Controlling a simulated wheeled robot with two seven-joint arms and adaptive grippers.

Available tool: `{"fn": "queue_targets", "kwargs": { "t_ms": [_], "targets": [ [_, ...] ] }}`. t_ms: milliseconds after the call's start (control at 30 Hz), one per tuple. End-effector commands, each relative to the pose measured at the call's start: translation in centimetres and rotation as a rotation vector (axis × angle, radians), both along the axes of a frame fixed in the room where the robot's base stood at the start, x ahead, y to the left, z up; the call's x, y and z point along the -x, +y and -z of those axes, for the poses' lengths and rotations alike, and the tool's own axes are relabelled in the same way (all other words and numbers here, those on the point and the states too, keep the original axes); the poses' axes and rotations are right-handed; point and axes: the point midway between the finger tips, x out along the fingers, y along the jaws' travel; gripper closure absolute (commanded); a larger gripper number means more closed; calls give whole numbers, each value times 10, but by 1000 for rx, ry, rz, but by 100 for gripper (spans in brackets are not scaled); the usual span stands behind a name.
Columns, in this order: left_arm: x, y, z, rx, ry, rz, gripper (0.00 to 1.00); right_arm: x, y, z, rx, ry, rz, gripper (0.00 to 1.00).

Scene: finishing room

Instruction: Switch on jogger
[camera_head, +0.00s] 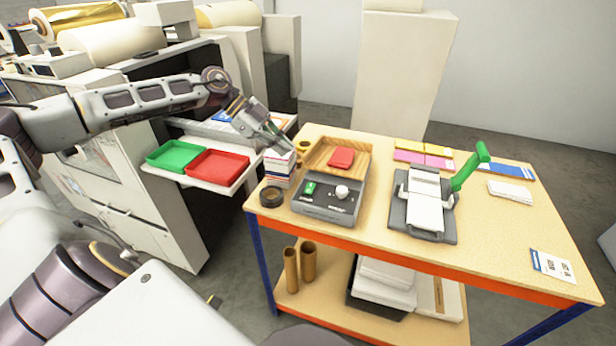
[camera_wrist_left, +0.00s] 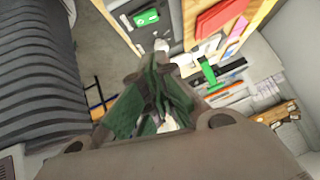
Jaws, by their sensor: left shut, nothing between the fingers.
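The jogger is a grey box (camera_head: 325,207) at the left of the wooden table, with a green rocker switch (camera_head: 310,188) and a white round knob (camera_head: 342,191) on its sloped top. Behind the panel is its wooden tray (camera_head: 318,156) with a red block (camera_head: 341,157) in it. In the left wrist view the green switch (camera_wrist_left: 146,17) shows near the top. My left gripper (camera_head: 289,149) is shut and empty, above the jogger's back left side, apart from the switch. My right gripper is out of view.
A stack of cards (camera_head: 277,170) and a dark tape roll (camera_head: 271,197) stand left of the jogger. A grey press with a green handle (camera_head: 470,166) stands to its right. Green (camera_head: 174,155) and red (camera_head: 217,164) trays sit on the machine shelf at left.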

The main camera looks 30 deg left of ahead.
Motion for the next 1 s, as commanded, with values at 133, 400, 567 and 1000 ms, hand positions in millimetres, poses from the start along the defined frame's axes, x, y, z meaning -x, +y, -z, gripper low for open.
{"fn": "queue_targets", "kwargs": {
  "t_ms": [133,400,567,1000],
  "targets": [
    [-2,-5,5,2,0,2,100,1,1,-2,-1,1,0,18],
    [-7,-17,17,3,-1,2,100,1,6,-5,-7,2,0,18],
    [-10,-24,24,3,-1,2,100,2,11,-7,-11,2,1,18],
    [-19,-42,43,3,0,1,100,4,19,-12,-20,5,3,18]
  ]
}}
